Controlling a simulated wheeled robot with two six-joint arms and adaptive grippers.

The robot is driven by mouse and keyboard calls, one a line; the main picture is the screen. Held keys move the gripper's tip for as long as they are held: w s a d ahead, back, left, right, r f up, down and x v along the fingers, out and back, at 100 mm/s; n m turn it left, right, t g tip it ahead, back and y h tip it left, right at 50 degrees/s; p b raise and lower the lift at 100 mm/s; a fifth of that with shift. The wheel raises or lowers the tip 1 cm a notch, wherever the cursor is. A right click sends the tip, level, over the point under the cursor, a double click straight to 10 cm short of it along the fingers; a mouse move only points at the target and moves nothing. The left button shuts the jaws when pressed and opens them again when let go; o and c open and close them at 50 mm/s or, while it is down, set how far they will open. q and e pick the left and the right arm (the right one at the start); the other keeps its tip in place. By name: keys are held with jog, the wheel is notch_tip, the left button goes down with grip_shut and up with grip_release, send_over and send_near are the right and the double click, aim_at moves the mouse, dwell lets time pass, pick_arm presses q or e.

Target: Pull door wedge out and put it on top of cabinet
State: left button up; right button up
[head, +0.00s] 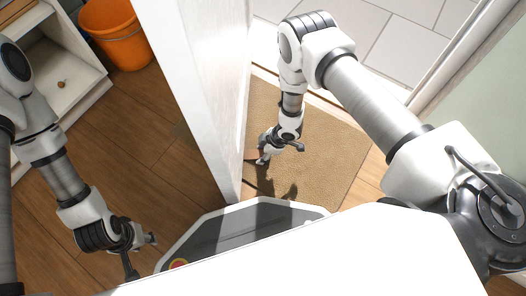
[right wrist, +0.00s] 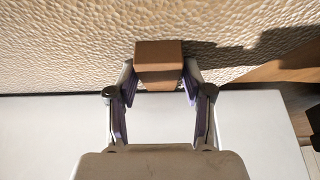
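The door wedge (right wrist: 160,62) is a small brown block, seen in the right wrist view against the tan mat. It lies between the fingertips of my right gripper (right wrist: 160,78), with little or no gap on either side. I cannot tell whether the fingers touch it. My left gripper (head: 139,254) is open and empty above the wooden floor. A white cabinet (head: 77,97) stands at the upper left, partly behind my left arm.
The white door (head: 200,90) stands upright between my arms, its edge close to my right gripper. The tan mat (head: 325,140) lies right of it, with pale tiles (head: 410,45) beyond. An orange bucket (head: 122,35) stands beside the cabinet. Wooden floor (head: 140,130) left of the door is clear.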

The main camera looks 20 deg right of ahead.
aim_at(280, 157)
jog(key=c, duration=0.5)
jog(key=shift+s+d+p, duration=0.3)
jog(key=shift+s+d, duration=0.2)
jog(key=shift+d, duration=0.7)
jog(key=shift+s+d+p, duration=0.25)
jog(key=shift+s+d, duration=0.2)
jog(key=shift+d, duration=0.7)
jog(key=shift+s+d+p, duration=0.3)
jog(key=shift+s+d, duration=0.2)
jog(key=shift+d, duration=0.7)
jog(key=o, duration=1.2)
jog(key=v, duration=1.2)
jog(key=shift+f, duration=0.1)
